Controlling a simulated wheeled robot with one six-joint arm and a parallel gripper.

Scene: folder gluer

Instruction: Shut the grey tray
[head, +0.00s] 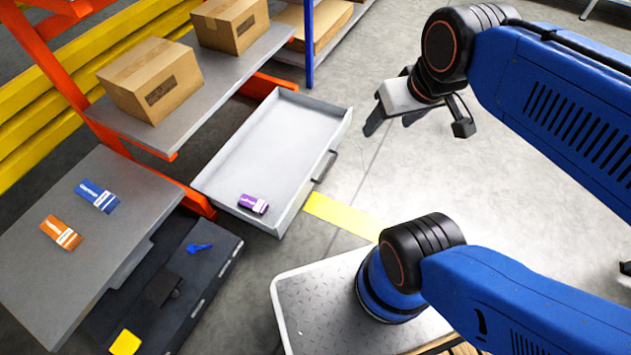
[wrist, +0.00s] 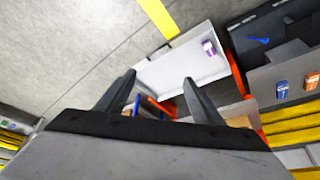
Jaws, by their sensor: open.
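The grey tray (head: 279,142) is pulled out from under the orange-framed shelf in the head view.
Cardboard boxes (head: 151,80) stand on the shelf above. A grey table (head: 135,205) with blue and orange packets stands at left, over a dark open drawer (head: 190,285) holding a blue item. Floor between tray and gripper is clear, with a yellow strip (head: 340,216).

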